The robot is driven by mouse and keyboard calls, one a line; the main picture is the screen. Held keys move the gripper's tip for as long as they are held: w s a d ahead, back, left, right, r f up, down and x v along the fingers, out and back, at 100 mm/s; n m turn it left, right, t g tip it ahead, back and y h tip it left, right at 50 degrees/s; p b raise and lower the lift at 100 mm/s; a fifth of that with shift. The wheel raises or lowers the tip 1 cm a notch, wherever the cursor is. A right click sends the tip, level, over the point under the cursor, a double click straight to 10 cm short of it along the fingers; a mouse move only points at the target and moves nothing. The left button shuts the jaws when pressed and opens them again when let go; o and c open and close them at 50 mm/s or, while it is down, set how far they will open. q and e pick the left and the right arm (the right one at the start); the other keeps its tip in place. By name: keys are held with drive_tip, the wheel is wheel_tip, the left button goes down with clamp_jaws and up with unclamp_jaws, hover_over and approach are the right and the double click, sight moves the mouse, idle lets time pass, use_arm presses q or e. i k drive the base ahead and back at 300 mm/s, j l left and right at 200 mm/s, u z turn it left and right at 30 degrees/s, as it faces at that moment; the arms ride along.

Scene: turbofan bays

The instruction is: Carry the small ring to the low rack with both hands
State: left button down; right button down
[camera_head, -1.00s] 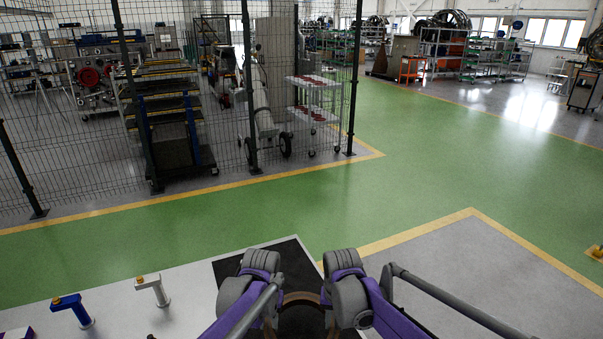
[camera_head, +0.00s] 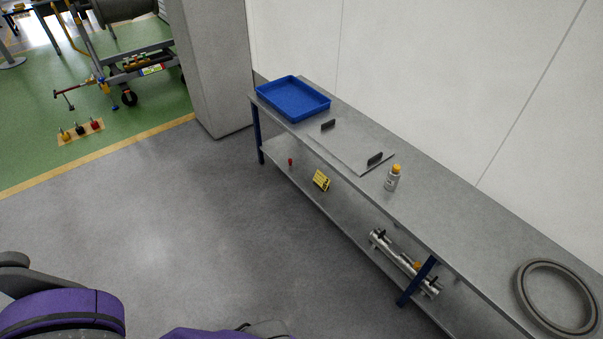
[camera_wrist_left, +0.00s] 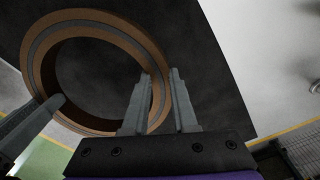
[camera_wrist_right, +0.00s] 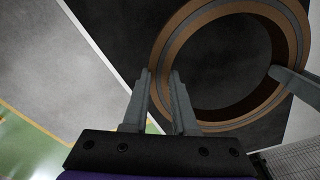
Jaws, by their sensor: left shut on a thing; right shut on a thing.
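The small ring (camera_wrist_left: 38,62) is a copper-brown band with a grey stripe, over a black mat in the left wrist view. It also shows in the right wrist view (camera_wrist_right: 288,35). My left gripper (camera_wrist_left: 158,98) is shut on one side of its wall. My right gripper (camera_wrist_right: 163,98) is shut on the opposite side. I cannot tell whether the ring touches the mat. The head view shows neither gripper nor this ring, and no thing there is clearly the low rack.
A long grey bench (camera_head: 440,218) with a lower shelf (camera_head: 340,205) runs along the right wall. It bears a blue tray (camera_head: 293,97), a plate with two black handles (camera_head: 350,147), a bottle (camera_head: 393,178) and a larger grey ring (camera_head: 525,300). Grey floor (camera_head: 180,220) is clear.

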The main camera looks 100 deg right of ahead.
sight(466, 224)
drive_tip(key=k+l, duration=0.15)
drive_tip(key=k, duration=0.4)
drive_tip(key=k+z, duration=0.25)
drive_tip(key=l+z, duration=0.1)
drive_tip(key=z, duration=4.35)
